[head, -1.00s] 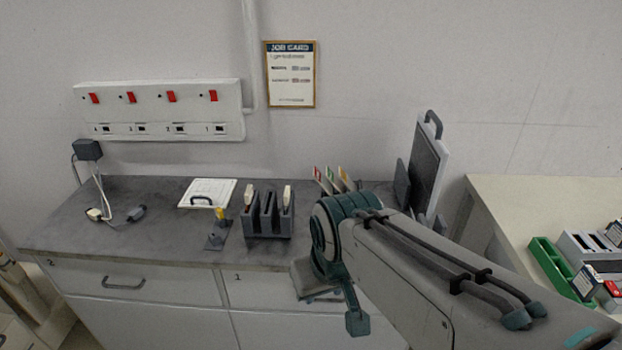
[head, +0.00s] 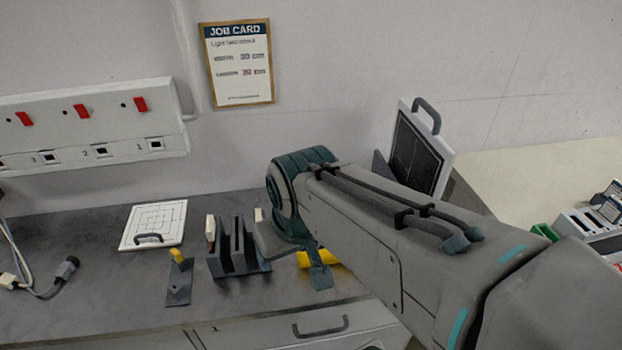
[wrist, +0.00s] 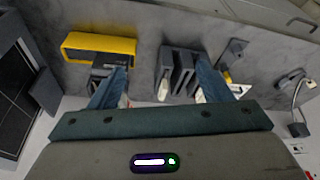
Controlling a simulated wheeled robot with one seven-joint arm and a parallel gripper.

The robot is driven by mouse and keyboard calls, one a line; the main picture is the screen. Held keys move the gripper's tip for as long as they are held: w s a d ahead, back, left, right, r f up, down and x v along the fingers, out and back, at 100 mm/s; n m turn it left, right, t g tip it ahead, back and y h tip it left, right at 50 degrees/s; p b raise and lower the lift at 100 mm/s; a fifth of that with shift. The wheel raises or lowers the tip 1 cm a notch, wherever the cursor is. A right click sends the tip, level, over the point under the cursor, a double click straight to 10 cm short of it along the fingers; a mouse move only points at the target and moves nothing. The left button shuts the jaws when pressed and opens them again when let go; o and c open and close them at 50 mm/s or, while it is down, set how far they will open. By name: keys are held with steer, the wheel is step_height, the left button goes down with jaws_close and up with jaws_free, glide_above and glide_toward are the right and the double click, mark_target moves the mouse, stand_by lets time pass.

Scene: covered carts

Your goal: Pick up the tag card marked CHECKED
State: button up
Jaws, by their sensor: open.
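The card marked CHECKED cannot be made out in either current view. In the wrist view a dark holder (wrist: 103,74) sits beside the yellow box, mostly behind the left finger, with a small white and red edge beside that finger that may be cards. My gripper (wrist: 162,64) is open and empty, its two teal fingers spread above the counter. The grey slotted rack (wrist: 176,70) shows between them, farther down. In the head view my arm hides the counter where coloured cards would stand, and most of the gripper.
The grey slotted rack also shows in the head view (head: 238,252). Left of it are a small stand with a yellow knob (head: 178,280) and a white board (head: 154,225). A yellow box (wrist: 98,42) and a handled panel (head: 420,150) stand on the right. Cables lie far left.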

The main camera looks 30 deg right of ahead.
steer(key=shift+o, duration=1.2)
steer(key=w+d+r+m, duration=0.1)
steer(key=w+m, duration=0.1)
steer(key=w, duration=0.2)
steer(key=w+d+r+m+g+b, duration=0.1)
steer(key=w+r+m, duration=0.1)
steer(key=w, duration=0.3)
steer(key=shift+w+d+r+m, duration=0.25)
steer(key=shift+w+d+m, duration=0.05)
steer(key=shift+m, duration=0.2)
steer(key=w+d+f+m+g+b, duration=0.1)
steer(key=w+d+m, duration=0.4)
steer(key=w, duration=0.4)
steer(key=w+d+f+m+g+b, duration=0.1)
steer(key=w+d+m, duration=0.35)
steer(key=w, duration=0.45)
steer(key=w+d+f+m, duration=0.5)
steer(key=w+d+m, duration=0.1)
steer(key=w+m, duration=0.1)
steer(key=shift+n+g, duration=0.25)
steer(key=shift+g, duration=0.05)
step_height(320, 180, down, 8)
steer(key=shift+f, duration=0.15)
steer(key=shift+s+f+p, duration=0.2)
steer(key=shift+f+p, duration=0.5)
steer(key=shift+f, duration=2.15)
steer(key=c, duration=1.1)
